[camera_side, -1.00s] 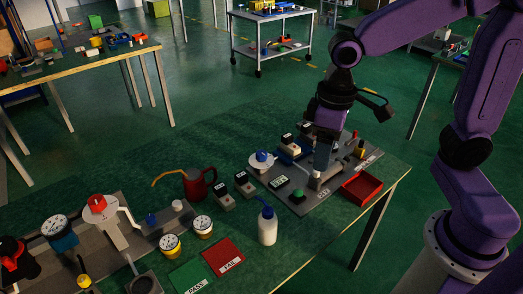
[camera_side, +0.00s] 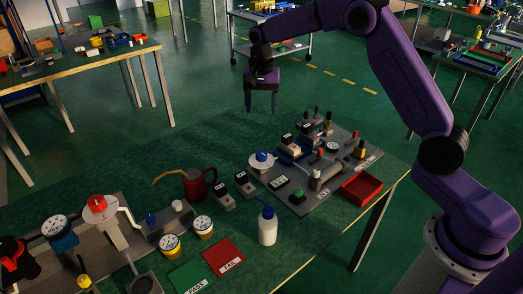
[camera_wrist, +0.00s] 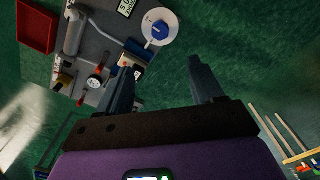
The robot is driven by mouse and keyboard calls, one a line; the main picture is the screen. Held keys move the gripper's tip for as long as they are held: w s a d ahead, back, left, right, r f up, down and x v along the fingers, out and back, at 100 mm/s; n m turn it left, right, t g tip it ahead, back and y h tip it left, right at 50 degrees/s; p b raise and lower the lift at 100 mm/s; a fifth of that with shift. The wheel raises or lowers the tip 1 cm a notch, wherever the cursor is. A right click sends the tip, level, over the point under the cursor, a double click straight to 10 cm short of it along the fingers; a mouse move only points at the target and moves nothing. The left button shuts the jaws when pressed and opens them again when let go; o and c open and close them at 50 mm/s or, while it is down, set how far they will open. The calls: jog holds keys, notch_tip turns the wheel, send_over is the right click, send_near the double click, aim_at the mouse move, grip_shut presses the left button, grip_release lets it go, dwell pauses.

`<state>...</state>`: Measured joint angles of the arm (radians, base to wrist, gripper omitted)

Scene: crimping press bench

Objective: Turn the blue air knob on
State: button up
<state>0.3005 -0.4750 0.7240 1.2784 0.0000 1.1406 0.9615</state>
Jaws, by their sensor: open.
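A blue knob (camera_side: 261,156) sits on a round white disc (camera_side: 254,167) at the left edge of the grey press plate on the bench. In the wrist view the blue knob (camera_wrist: 160,30) shows a white line on its top and lies beyond my fingertips. My gripper (camera_side: 262,108) is open and empty, pointing down, in the air above and behind the knob. In the wrist view its fingers (camera_wrist: 164,62) are spread wide with green bench between them.
On the plate (camera_side: 318,204) are a press, gauges, levers and a green button (camera_side: 297,195). A red tray (camera_side: 361,188), white bottle (camera_side: 267,229) and red oil can (camera_side: 196,184) stand nearby. Another blue knob (camera_side: 151,219) is on the left fixture.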

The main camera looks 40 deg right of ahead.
aim_at(262, 153)
notch_tip(262, 153, down, 17)
jog(key=shift+f, duration=0.1)
dwell(0.5)
jog(key=c, duration=1.1)
